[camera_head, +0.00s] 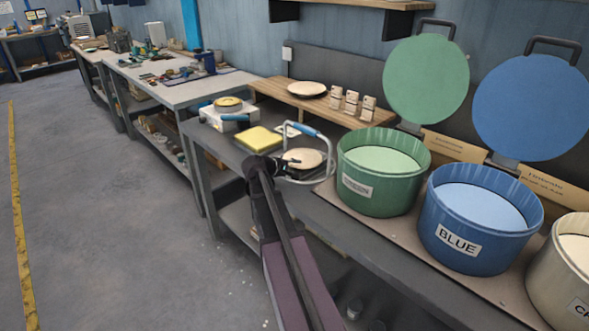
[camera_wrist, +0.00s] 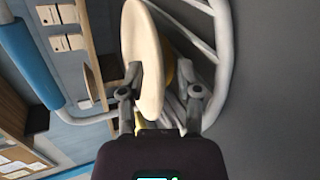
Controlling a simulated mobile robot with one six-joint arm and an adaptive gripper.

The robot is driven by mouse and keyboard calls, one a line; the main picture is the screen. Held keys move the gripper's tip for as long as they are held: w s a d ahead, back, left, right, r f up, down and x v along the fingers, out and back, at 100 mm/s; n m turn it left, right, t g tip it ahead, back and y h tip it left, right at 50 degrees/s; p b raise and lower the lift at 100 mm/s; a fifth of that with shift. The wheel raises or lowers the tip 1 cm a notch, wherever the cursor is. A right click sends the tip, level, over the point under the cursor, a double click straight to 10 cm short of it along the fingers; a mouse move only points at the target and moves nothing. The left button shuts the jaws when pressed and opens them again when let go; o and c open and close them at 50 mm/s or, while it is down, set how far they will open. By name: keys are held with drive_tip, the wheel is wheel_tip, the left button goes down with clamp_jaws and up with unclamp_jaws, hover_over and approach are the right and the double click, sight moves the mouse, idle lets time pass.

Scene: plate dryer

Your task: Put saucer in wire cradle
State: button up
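The cream saucer (camera_head: 303,158) lies about level within the wire cradle (camera_head: 331,157), which has pale curved wires and a blue handle (camera_head: 303,129). In the wrist view the saucer (camera_wrist: 143,55) appears edge-on, with the cradle wires (camera_wrist: 224,60) to its right and the blue handle (camera_wrist: 25,60) to the left. My gripper (camera_wrist: 160,80) has one finger on each side of the saucer's rim. A gap shows between the right finger and the saucer, so the fingers look apart. In the head view my gripper (camera_head: 285,163) is at the saucer's near left edge; contact is unclear.
A yellow sponge (camera_head: 258,139) lies left of the cradle, with a scale-like device (camera_head: 228,114) behind it. A green bin (camera_head: 380,180) and a blue bin (camera_head: 478,225) stand to the right with raised lids. A wooden shelf (camera_head: 275,90) behind holds another plate (camera_head: 307,89) and small cards.

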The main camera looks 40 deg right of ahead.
drive_tip(key=shift+r, duration=0.15)
drive_tip(key=p+v, duration=0.5)
drive_tip(key=v, duration=0.7)
drive_tip(key=shift+s, duration=0.1)
idle(0.6)
drive_tip(key=s+a+f+m+y, duration=0.1)
drive_tip(key=s+a+f+y, duration=0.2)
drive_tip(key=a, duration=0.7)
drive_tip(key=s+a+f+m+y, duration=0.1)
drive_tip(key=s+a+f+y, duration=0.3)
drive_tip(key=a, duration=0.6)
drive_tip(key=s+a+f+y, duration=0.4)
drive_tip(key=s+a+y, duration=0.2)
drive_tip(key=a, duration=0.5)
drive_tip(key=shift+s+m, duration=0.35)
drive_tip(key=shift+m, duration=0.05)
